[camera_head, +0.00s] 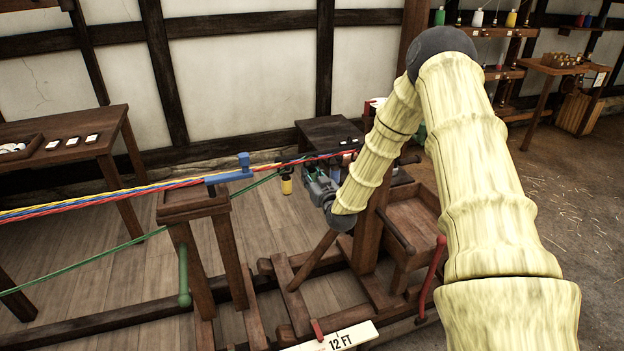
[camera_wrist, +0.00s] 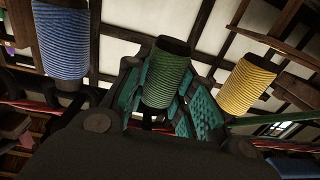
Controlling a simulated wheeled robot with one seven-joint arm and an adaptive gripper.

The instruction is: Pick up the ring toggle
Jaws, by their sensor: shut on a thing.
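My gripper (camera_head: 312,178) is at the dark rail by the right end of the coloured ropes. In the wrist view its teal-padded fingers (camera_wrist: 165,105) are shut on a green cord-wound toggle (camera_wrist: 166,76) with dark ends. In the head view my gripper mostly hides this toggle. A yellow cord-wound toggle (camera_head: 286,186) hangs just left of my gripper, and it also shows in the wrist view (camera_wrist: 242,84). A blue cord-wound toggle (camera_wrist: 62,42) is on the other side. No ring shows clearly on any of them.
Red, yellow and blue ropes (camera_head: 100,202) run left from the rail over a wooden trestle (camera_head: 195,205). A green line (camera_head: 85,262) slants below them. A dark table (camera_head: 328,130) stands behind my gripper. A wooden bin (camera_head: 412,215) is close to its right.

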